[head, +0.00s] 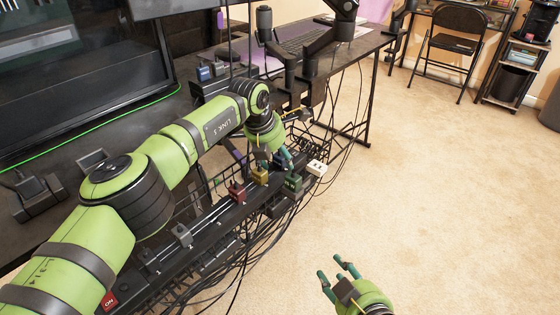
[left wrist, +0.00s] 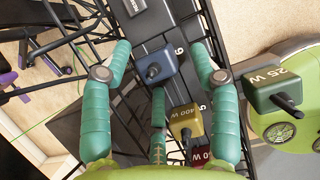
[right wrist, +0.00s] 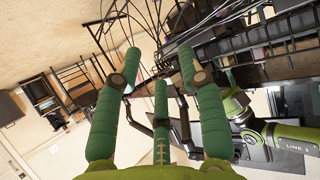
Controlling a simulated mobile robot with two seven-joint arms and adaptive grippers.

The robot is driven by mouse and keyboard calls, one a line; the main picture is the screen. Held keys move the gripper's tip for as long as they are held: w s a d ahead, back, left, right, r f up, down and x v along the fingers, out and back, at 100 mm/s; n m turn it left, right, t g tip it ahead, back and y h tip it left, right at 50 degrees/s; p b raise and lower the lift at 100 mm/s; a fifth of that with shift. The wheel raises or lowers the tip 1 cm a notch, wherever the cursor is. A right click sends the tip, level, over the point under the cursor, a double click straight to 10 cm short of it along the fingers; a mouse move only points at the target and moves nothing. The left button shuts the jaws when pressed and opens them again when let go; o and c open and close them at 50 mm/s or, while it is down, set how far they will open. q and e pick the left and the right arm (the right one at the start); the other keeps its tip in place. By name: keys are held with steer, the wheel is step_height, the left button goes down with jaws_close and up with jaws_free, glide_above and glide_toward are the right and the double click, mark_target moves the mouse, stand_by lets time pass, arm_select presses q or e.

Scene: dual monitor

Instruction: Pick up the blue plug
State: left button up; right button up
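The blue plug (left wrist: 158,68) is a dark blue block with a black cord stub, sitting on the black power strip (left wrist: 146,25) in the left wrist view. My left gripper (left wrist: 165,60) is open, with a finger on either side of the blue plug; I cannot tell whether they touch it. In the head view, my left gripper (head: 277,158) is low over the strip and largely hides the blue plug. My right gripper (head: 338,270) is open and empty over the carpet, far from the plug; its spread fingers also show in the right wrist view (right wrist: 160,70).
A yellow plug (head: 260,175), a red plug (head: 237,192), a green plug (head: 292,184) and a white plug (head: 317,168) sit close around. Loose black cables hang below the strip. A large monitor (head: 70,60) stands at left. Carpet (head: 430,200) at right is clear.

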mark_target(280, 158)
arm_select(q)
steer(key=c, duration=1.1)
steer(key=shift+s, duration=0.1)
arm_select(e)
steer(key=shift+s+f, duration=0.1)
arm_select(q)
steer(key=shift+r, duration=0.25)
jaws_close()
steer(key=r, duration=0.1)
steer(key=r+p, duration=0.1)
steer(key=r, duration=0.2)
steer(key=shift+s+d+r, duration=0.1)
steer(key=shift+d, duration=0.2)
steer(key=s+d+r+p, duration=0.5)
steer(key=d+r, duration=0.4)
steer(key=r, duration=0.2)
steer(key=shift+s+p, duration=0.35)
steer(key=shift+s, duration=0.3)
arm_select(e)
steer(key=s+d+f+g+h, duration=0.1)
steer(key=s+d+f+g, duration=0.1)
steer(key=s+g, duration=0.2)
steer(key=s+d+f+m+g+h, duration=0.1)
steer(key=s+d+f+g, duration=0.1)
steer(key=s, duration=0.5)
steer(key=shift+s+d+f+g, duration=0.4)
steer(key=shift+d+g, duration=0.2)
steer(key=shift+g, duration=0.6)
